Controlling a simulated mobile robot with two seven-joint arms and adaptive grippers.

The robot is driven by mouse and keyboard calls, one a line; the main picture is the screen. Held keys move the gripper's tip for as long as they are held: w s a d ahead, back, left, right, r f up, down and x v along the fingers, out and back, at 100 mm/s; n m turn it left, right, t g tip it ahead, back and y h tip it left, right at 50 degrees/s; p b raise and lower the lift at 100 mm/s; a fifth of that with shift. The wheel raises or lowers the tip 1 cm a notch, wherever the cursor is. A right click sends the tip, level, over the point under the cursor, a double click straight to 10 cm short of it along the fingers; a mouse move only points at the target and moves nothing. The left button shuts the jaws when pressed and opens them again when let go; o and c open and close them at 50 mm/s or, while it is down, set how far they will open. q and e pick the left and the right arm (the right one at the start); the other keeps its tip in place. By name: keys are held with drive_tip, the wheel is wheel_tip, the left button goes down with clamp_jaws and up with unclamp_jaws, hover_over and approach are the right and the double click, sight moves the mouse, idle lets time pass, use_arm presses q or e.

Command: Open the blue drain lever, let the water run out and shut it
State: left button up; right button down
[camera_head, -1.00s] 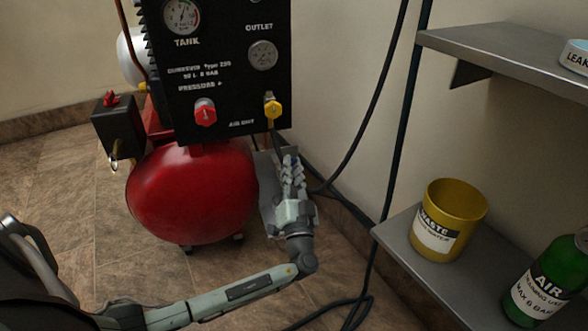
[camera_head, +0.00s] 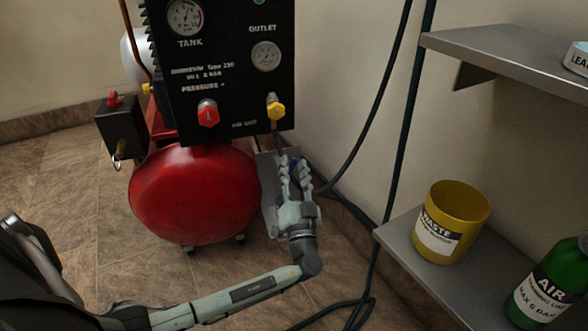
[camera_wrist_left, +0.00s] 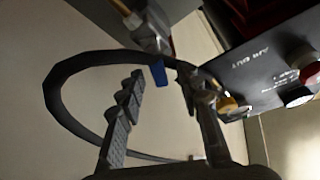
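The blue drain lever (camera_wrist_left: 159,73) hangs below a grey metal fitting (camera_wrist_left: 148,32) in the left wrist view. In the head view only a small patch of blue (camera_head: 294,163) shows between my left fingers. My left gripper (camera_head: 294,172) is low, just right of the red tank (camera_head: 195,193), pointing away from me. In the left wrist view its two fingers (camera_wrist_left: 160,82) are spread, with the lever between or just beyond their tips. I cannot tell whether they touch it. No water is visible. My right gripper is not in view.
The black panel (camera_head: 222,75) with gauges, a red knob (camera_head: 208,114) and a yellow knob (camera_head: 275,108) stands above the tank. Black hoses (camera_head: 374,110) run along the wall at right. A metal shelf (camera_head: 397,238) holds a yellow waste cup (camera_head: 452,215) and a green bottle (camera_head: 548,285).

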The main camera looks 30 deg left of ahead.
use_arm(q)
drive_tip(key=shift+r, duration=0.1)
wheel_tip(320, 180, up, 10)
idle(0.4)
idle(0.5)
